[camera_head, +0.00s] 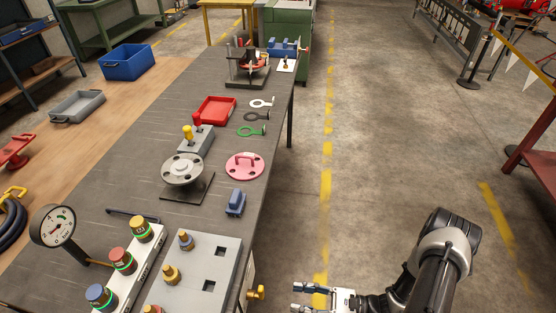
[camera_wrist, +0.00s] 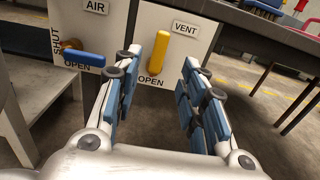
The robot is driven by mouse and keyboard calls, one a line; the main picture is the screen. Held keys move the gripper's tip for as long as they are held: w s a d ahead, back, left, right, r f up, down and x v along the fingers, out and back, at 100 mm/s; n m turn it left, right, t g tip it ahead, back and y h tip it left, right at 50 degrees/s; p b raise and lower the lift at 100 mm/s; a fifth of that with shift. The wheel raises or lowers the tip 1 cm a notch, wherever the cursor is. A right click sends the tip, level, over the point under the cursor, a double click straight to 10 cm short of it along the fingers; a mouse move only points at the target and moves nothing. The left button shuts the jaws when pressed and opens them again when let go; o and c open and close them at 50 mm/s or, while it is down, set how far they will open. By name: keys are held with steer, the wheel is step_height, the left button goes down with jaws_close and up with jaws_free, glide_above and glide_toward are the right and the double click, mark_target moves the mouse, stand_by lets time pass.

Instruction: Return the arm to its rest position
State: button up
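My gripper (camera_head: 299,297) is at the bottom of the head view, out over the floor to the right of the workbench (camera_head: 135,180). Its fingers look spread and empty. In the wrist view my gripper (camera_wrist: 160,75) is open, with blue pads on both fingers and nothing between them. Past the fingers is a panel with a blue AIR handle (camera_wrist: 84,60) lying nearly level and a yellow VENT handle (camera_wrist: 159,47) standing upright. The fingers appear apart from both handles. My arm reaches in from the lower right of the head view.
A grey flange (camera_head: 183,169) on a stand, a pink flange (camera_head: 245,166), a red tray (camera_head: 214,110) and a gauge (camera_head: 53,226) are on the bench. A grey block with brass fittings (camera_head: 196,270) is near its right edge.

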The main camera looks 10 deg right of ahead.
step_height(320, 180, up, 21)
steer(key=w+d+n+g+h, duration=0.2)
steer(key=n+g+h, duration=0.6)
steer(key=n, duration=0.4)
steer(key=s+r+n+t+h, duration=0.3)
steer(key=s+r+n+h, duration=0.1)
steer(key=r, duration=0.6)
steer(key=s+r+n+t+h, duration=0.3)
steer(key=s+r+n+h, duration=0.1)
steer(key=r, duration=0.5)
steer(key=shift+s+a+r+n+t+h, duration=0.15)
steer(key=shift+a+r+n+t+h, duration=0.25)
steer(key=shift+n, duration=0.5)
steer(key=shift+a, duration=0.15)
steer(key=shift+c, duration=0.6)
